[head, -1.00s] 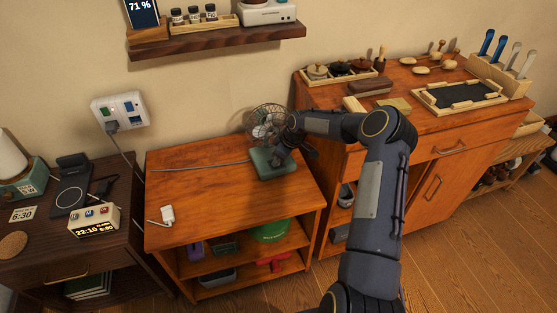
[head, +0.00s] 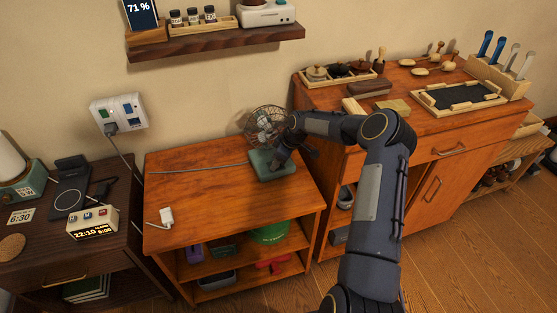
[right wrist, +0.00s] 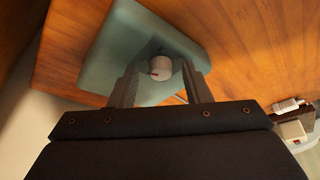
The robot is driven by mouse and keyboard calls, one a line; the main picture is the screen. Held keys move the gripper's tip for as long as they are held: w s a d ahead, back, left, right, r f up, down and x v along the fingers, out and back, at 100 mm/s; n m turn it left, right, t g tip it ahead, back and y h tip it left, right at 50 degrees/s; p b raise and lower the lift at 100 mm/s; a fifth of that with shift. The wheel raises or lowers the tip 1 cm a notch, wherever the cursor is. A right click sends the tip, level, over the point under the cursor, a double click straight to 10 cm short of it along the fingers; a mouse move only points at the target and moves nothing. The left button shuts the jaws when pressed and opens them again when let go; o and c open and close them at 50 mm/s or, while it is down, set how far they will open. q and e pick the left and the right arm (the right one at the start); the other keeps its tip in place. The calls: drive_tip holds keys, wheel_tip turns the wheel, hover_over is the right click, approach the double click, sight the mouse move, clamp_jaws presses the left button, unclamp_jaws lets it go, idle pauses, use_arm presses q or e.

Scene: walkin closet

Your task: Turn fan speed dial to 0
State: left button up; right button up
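The desk fan has a round wire cage (head: 264,124) and a teal base (head: 262,166). It stands at the back right of the low wooden shelf unit. In the right wrist view a pale round dial (right wrist: 161,68) with a small red mark sits on the teal base (right wrist: 120,45). The red mark points toward the left side of that picture. My right gripper (right wrist: 162,66) is open, with one finger on each side of the dial and what looks like a small gap to it. In the head view my right gripper (head: 281,158) is at the base and partly hides it. My left gripper is out of view.
A grey cable (head: 200,168) runs left from the fan across the shelf unit's top (head: 215,200). A white charger (head: 166,216) lies near its left edge. A taller cabinet (head: 395,150) stands close on the right. A wall outlet (head: 118,112) is at the left.

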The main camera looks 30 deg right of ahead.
drive_tip(key=v, duration=0.8)
drive_tip(key=shift+f, duration=0.1)
